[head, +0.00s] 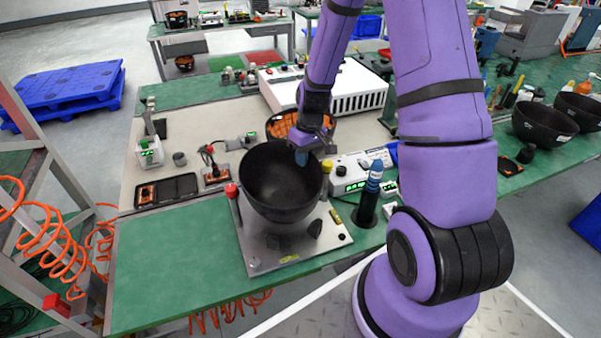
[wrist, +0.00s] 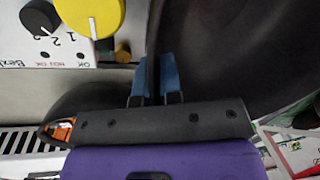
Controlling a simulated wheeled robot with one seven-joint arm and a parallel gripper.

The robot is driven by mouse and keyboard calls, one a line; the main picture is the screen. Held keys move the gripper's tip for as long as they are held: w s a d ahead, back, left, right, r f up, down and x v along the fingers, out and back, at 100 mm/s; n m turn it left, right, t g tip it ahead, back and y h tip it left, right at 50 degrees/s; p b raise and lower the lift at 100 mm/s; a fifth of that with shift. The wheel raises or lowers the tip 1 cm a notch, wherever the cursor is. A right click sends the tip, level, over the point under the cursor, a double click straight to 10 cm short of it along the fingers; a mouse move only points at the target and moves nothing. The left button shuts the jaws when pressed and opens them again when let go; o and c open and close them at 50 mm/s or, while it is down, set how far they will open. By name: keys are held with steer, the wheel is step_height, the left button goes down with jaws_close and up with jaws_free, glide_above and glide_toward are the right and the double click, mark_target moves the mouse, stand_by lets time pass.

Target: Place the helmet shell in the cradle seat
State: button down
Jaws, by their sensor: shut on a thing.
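The black helmet shell (head: 275,190), open side up and bowl-like, is over the metal cradle plate (head: 262,262) in the head view. My gripper (head: 302,157) is shut on its rim at the back right. In the wrist view, the blue fingertips (wrist: 153,80) pinch the rim from both sides, and the dark shell wall (wrist: 225,50) fills the upper right.
A bowl with orange contents (head: 283,125) stands behind the shell. A white box (head: 350,183) with a green display and a dark cylinder with a blue-topped tool (head: 371,190) are close on the right. More dark shells (head: 545,125) sit far right. The green bench front-left (head: 165,265) is clear.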

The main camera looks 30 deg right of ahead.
steer(key=shift+f, duration=2.35)
steer(key=c, duration=1.3)
jaws_free()
step_height(320, 180, up, 12)
steer(key=d, duration=0.2)
step_height(320, 180, up, 17)
steer(key=t+h, duration=0.2)
glide_above(304, 170)
steer(key=s+a, duration=0.2)
steer(key=s, duration=0.4)
steer(key=s+a+r+m+t, duration=0.1)
steer(key=s+a+r+t, duration=0.1)
steer(key=s+r, duration=0.3)
steer(key=s+a+r+m+t, duration=0.1)
steer(key=s+r, duration=0.4)
steer(key=s, duration=0.6)
steer(key=shift+s+a+r+t, duration=0.25)
steer(key=shift+s+a+t, duration=0.05)
steer(key=shift+a+t, duration=0.15)
